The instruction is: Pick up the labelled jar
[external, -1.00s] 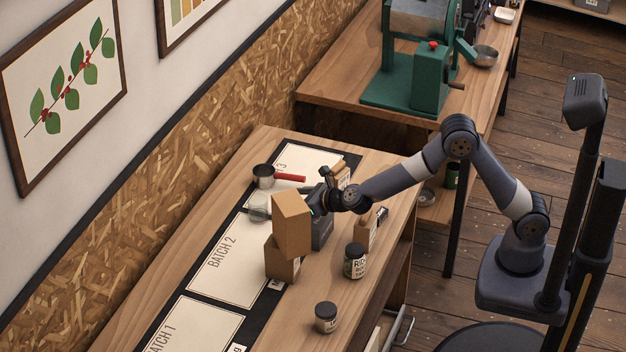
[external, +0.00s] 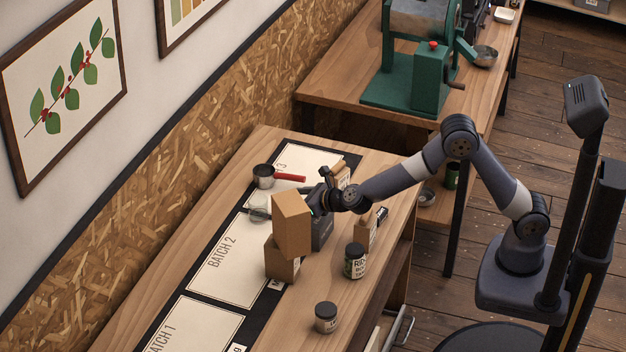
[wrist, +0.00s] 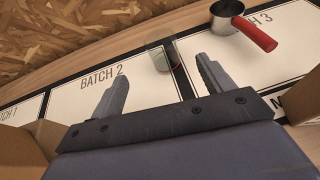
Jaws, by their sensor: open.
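A dark-lidded jar with a printed label (external: 355,261) stands upright on the bench, in front of and to the right of the stacked cardboard boxes in the external view. A second small dark-lidded jar (external: 326,317) with a pale band stands nearer the camera. A clear glass vessel (external: 258,208) is by the mat beyond my gripper; in the wrist view the glass (wrist: 162,56) appears ahead, between the two fingers. My gripper (wrist: 160,85) is open and empty above the mat. In the external view its fingers are largely hidden behind the upper box.
Cardboard boxes (external: 291,222) stand stacked close to my gripper, with a dark box (external: 322,232) beside them. A metal pan with a red handle (external: 290,177) lies beyond. More boxes (external: 370,230) stand on the right. The Batch 1 mat area (external: 195,328) is clear.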

